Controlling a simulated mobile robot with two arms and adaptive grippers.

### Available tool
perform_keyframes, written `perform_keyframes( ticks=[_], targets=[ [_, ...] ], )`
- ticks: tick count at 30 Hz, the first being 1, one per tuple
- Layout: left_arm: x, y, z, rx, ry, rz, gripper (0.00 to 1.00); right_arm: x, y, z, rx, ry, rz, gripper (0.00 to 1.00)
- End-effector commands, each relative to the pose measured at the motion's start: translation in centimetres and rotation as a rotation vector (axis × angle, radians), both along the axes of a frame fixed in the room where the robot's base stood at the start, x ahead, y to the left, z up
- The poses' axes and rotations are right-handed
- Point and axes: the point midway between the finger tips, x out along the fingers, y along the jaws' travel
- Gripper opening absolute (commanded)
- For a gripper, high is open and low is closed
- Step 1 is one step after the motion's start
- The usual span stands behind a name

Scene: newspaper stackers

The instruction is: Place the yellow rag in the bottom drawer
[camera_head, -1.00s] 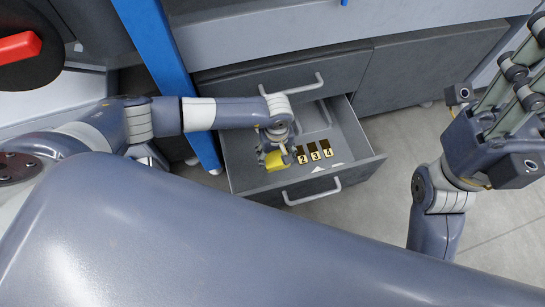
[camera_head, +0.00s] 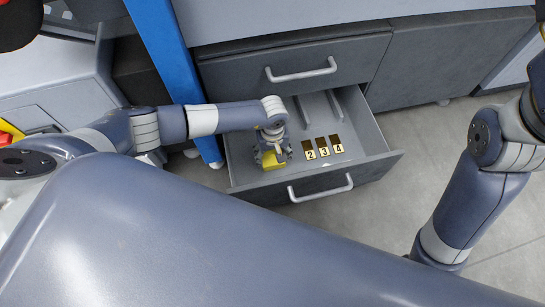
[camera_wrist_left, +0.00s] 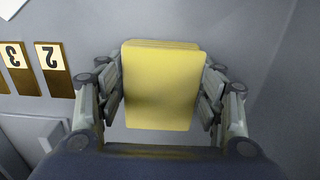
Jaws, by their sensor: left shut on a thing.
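The yellow rag (camera_wrist_left: 160,85) is a folded block between the fingers of my left gripper (camera_wrist_left: 162,100) in the left wrist view. My left gripper (camera_head: 270,155) is shut on it, inside the left part of the open bottom drawer (camera_head: 377,160). In the head view the rag (camera_head: 272,161) shows only in part beneath the gripper. I cannot tell whether it touches the drawer floor. My right arm is at the right edge of the head view, and its gripper is out of the picture.
Number plates 2, 3 and 4 (camera_head: 324,150) lie in the drawer, right of the gripper. The closed upper drawer (camera_head: 330,62) is behind, with a closed cabinet door (camera_head: 440,55) at its right. A blue post (camera_head: 165,50) stands left of the drawers. Floor at right is clear.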

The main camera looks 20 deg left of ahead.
Motion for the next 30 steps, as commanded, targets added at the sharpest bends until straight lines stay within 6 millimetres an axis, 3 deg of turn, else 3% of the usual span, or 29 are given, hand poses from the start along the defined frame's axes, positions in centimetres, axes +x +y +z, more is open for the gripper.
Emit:
perform_keyframes(
  ticks=[12,13,15,30],
  targets=[
    [0.04,0.10,-0.51,0.002,-0.001,0.001,0.34,-0.26,0.04,-0.01,-0.001,-0.011,0.000,0.40],
    [0.04,0.10,-0.35,0.002,-0.001,0.001,0.69,-0.33,0.04,0.22,-0.001,-0.014,-0.001,0.40],
    [0.03,0.09,-0.32,0.002,-0.001,0.002,0.82,-0.33,0.03,0.24,-0.001,-0.013,-0.001,0.40],
    [0.07,0.08,0.46,0.001,-0.002,0.002,0.82,-0.37,0.00,0.76,0.001,-0.014,0.000,0.40]
  ],
)
